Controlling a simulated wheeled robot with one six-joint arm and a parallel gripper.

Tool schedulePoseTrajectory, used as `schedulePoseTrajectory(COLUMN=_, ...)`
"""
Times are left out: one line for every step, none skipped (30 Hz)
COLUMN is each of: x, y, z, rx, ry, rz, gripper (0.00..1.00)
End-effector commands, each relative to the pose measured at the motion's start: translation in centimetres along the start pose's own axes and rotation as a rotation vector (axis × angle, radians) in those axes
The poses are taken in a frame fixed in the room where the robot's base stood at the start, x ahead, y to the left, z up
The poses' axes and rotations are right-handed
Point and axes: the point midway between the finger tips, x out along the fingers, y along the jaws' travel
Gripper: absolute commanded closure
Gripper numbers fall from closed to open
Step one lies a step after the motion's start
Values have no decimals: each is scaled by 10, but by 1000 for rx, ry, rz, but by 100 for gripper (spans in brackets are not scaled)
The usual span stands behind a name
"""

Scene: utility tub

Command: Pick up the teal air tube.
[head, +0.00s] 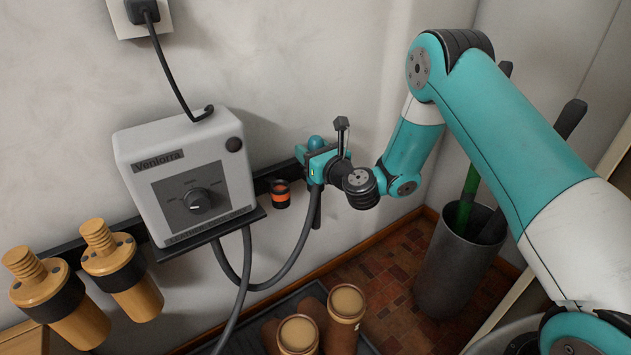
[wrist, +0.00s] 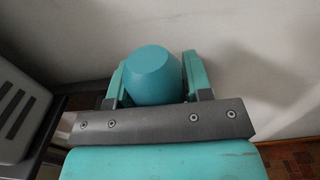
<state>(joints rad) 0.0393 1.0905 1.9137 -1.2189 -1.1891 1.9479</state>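The teal air tube (head: 315,143) stands roughly upright by the wall rail, right of the white machine. Its rounded teal end shows above my gripper (head: 318,163). Much of the tube's body is hidden behind the gripper. I cannot tell whether it still touches the rail.
The white machine (head: 187,165) sits on a wall shelf; its dark hose (head: 290,268) loops toward the tube. An orange-and-black cup (head: 280,194) is on the rail. Wooden-looking cylinders (head: 122,275) hang left, brown ones (head: 345,315) stand below. A grey bin (head: 455,260) stands right.

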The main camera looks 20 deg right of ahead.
Motion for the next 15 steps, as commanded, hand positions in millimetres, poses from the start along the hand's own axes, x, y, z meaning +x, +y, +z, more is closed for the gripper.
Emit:
schedulePoseTrajectory(x=0, y=0, z=0, rx=0, ry=0, rz=0, gripper=65)
schedulePoseTrajectory(x=0, y=0, z=0, rx=0, ry=0, rz=0, gripper=72)
schedulePoseTrajectory(x=0, y=0, z=0, rx=0, ry=0, rz=0, gripper=81)
schedulePoseTrajectory(x=0, y=0, z=0, rx=0, ry=0, rz=0, gripper=85)
schedulePoseTrajectory(x=0, y=0, z=0, rx=0, ry=0, rz=0, gripper=86)
schedulePoseTrajectory(x=0, y=-1, z=0, rx=0, ry=-1, rz=-1, gripper=86)
schedulePoseTrajectory(x=0, y=-1, z=0, rx=0, ry=-1, rz=-1, gripper=86)
schedulePoseTrajectory(x=0, y=-1, z=0, rx=0, ry=-1, rz=-1, gripper=86)
schedulePoseTrajectory(x=0, y=-1, z=0, rx=0, ry=-1, rz=-1, gripper=86)
schedulePoseTrajectory(x=0, y=-1, z=0, rx=0, ry=-1, rz=-1, gripper=86)
schedulePoseTrajectory(x=0, y=-1, z=1, rx=0, ry=-1, rz=-1, gripper=86)
schedulePoseTrajectory(x=0, y=-1, z=1, rx=0, ry=-1, rz=-1, gripper=86)
schedulePoseTrajectory(x=-1, y=-2, z=2, rx=0, ry=-1, rz=-1, gripper=86)
schedulePoseTrajectory(x=-1, y=-2, z=4, rx=0, ry=-1, rz=-1, gripper=86)
schedulePoseTrajectory(x=-1, y=-2, z=6, rx=0, ry=-1, rz=-2, gripper=86)
